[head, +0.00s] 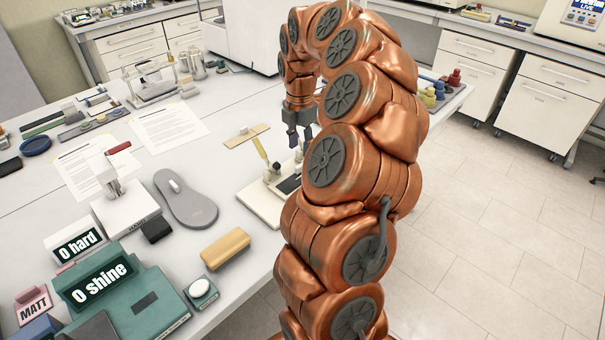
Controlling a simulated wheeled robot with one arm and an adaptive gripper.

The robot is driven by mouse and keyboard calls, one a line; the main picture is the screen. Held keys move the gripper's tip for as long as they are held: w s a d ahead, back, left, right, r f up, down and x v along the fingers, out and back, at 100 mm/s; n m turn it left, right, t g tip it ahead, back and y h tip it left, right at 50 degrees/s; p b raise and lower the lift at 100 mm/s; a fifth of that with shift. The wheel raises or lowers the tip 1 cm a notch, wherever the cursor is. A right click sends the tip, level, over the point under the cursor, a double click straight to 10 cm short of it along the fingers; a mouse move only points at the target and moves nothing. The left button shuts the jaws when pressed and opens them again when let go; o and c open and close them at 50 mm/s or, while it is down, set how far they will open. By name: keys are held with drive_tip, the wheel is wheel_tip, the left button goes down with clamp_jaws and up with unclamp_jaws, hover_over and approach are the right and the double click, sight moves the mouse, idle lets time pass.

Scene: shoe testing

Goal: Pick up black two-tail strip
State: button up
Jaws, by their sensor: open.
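My gripper (300,139) points down from the end of my copper arm, over the right part of the white table. Its fingers are open, with nothing seen between them. Below it stands a small cream test stand (262,203) with a yellow-handled tool and a black patch (288,184) on it. My arm hides part of this stand. Several dark flat strips lie at the far left of the table, among them a grey-black one (82,128). I cannot tell which dark piece is the two-tail strip.
A tan strip (247,136) lies left of my gripper. A grey sole-shaped piece (186,203), a tan block (225,248) and a green "0 shine" device (130,295) stand nearer. Printed sheets (168,126) lie behind. Bare table lies between the sheets and sole.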

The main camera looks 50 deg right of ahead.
sight(300, 166)
drive_tip(key=shift+a+f+p, duration=0.15)
drive_tip(key=shift+f+p, duration=0.5)
drive_tip(key=shift+f, duration=0.95)
drive_tip(key=shift+a+f+p, duration=0.1)
drive_tip(key=shift+f+p, duration=0.5)
drive_tip(key=shift+f, duration=0.95)
clamp_jaws()
